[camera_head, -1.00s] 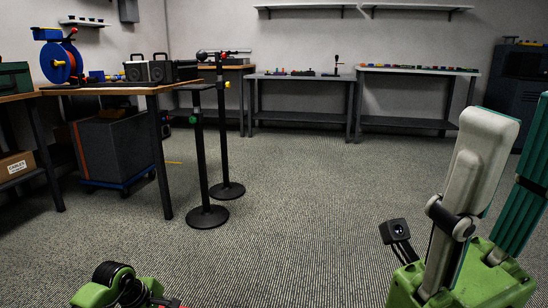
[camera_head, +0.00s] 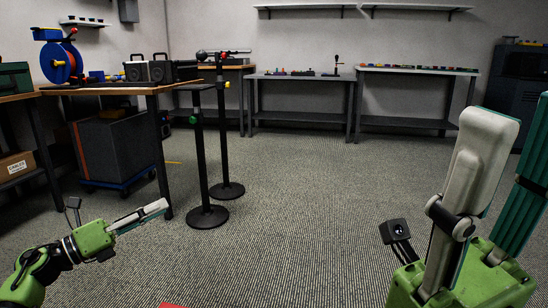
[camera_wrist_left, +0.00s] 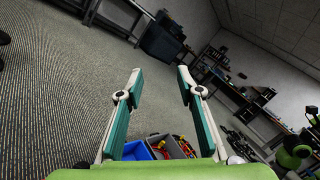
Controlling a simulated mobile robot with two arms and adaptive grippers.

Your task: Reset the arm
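My left gripper (camera_head: 140,215) is at the lower left of the head view, pointing right and slightly up. In the left wrist view its two white-and-teal fingers (camera_wrist_left: 159,70) stand wide apart with nothing between them. My right gripper (camera_head: 524,110) is at the right edge of the head view, pointing up. Its fingers stand apart and the space between them looks empty; part of it is cut off by the frame.
A workbench (camera_head: 150,88) with a blue cable reel (camera_head: 60,63) stands left; two black stands (camera_head: 207,215) (camera_head: 227,188) are beside it. Low benches line the back wall. The middle floor is clear. A blue bin (camera_wrist_left: 128,152) and cable bins show below the left fingers.

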